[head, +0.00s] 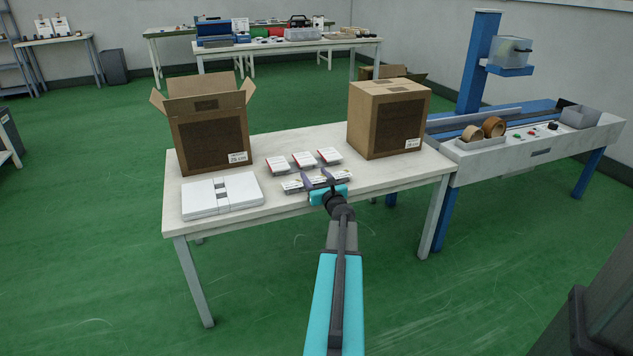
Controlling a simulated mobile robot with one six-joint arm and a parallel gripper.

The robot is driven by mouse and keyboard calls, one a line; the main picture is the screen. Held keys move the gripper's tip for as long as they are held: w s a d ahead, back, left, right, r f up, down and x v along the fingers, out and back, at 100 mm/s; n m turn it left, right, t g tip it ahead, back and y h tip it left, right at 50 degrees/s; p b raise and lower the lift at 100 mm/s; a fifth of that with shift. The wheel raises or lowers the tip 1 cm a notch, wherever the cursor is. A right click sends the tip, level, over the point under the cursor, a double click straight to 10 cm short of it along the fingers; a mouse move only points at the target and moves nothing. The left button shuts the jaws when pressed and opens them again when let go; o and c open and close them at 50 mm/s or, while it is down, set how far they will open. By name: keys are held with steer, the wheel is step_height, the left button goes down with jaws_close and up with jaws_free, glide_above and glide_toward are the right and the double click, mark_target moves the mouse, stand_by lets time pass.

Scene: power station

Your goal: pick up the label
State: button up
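A small flat white item with red and dark print (292,185), possibly a label or a packet of labels, lies near the front of the white table (290,142). Three similar white-and-red pieces lie in a row behind it: left (277,163), middle (303,159) and right (329,156). My gripper (317,177) is over the front item, its two dark fingers spread apart. The fingers and the blue gripper body hide part of this item. I cannot tell whether the fingers touch it.
An open carton (209,142) stands at the table's left and a closed carton (390,118) at its right. A white stack of flat pieces (222,195) lies front left. A taping machine with tape rolls (493,127) stands to the right.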

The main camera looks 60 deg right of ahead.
steer(key=shift+c, duration=1.2)
steer(key=shift+r, duration=0.15)
steer(key=shift+r+p, duration=0.9)
steer(key=shift+r, duration=0.65)
steer(key=shift+s+a+r, duration=0.15)
steer(key=shift+a, duration=0.1)
steer(key=s+a+p, duration=0.3)
steer(key=a, duration=0.3)
steer(key=s+a+r+p, duration=0.1)
steer(key=s+a+p, duration=0.2)
steer(key=a+p, duration=0.1)
steer(key=shift+a+r, duration=0.25)
steer(key=shift+a, duration=0.65)
steer(key=shift+a+p, duration=0.1)
steer(key=shift+p, duration=0.55)
